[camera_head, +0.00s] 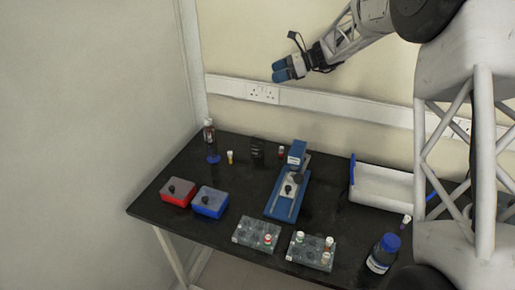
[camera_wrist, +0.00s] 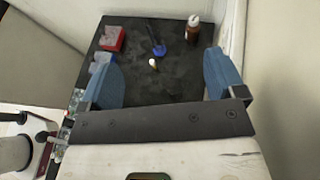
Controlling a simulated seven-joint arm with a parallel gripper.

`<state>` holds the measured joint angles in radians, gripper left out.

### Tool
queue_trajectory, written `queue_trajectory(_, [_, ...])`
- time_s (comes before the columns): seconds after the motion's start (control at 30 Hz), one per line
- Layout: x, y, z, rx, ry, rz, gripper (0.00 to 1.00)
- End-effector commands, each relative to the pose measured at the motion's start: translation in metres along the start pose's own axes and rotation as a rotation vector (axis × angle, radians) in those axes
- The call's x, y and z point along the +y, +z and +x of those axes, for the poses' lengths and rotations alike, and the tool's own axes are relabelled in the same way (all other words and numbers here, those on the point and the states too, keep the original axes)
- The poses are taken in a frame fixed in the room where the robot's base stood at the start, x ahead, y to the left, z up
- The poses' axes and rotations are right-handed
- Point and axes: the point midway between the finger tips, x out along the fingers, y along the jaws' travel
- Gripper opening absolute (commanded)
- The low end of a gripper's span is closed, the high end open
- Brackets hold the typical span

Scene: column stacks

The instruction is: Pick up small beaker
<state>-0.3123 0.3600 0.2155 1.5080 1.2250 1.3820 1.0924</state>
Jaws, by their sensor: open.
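I cannot pick out a clear small beaker in either view. A small pale yellow vessel (camera_head: 230,157) stands upright near the back left of the black table; it may be the beaker, but it is too small to tell. In the wrist view a small pale vessel (camera_wrist: 153,64) shows between the fingers, well beyond them. My gripper (camera_head: 281,70) is raised high above the back of the table, near the wall socket, apart from everything. In the wrist view its two blue fingers (camera_wrist: 160,78) are spread wide with nothing between them.
A brown bottle (camera_head: 208,132) and a blue-based item (camera_head: 213,158) stand left of the vessel. Red (camera_head: 178,196) and blue (camera_head: 211,207) boxes are in front. A blue device (camera_head: 286,202), vial racks (camera_head: 257,243), a white tray (camera_head: 380,190) and a blue-capped bottle (camera_head: 380,257) stand rightward.

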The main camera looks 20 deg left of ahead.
Motion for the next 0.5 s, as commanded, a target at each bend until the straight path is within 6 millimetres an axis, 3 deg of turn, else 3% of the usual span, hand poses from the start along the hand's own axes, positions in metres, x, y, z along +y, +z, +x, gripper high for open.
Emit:
queue_trajectory(0.37, [0.0, -0.09, 0.037, 0.001, 0.001, 0.004, 0.89])
queue_trajectory(0.5, [0.0, -0.134, 0.055, 0.0, 0.003, 0.006, 0.89])
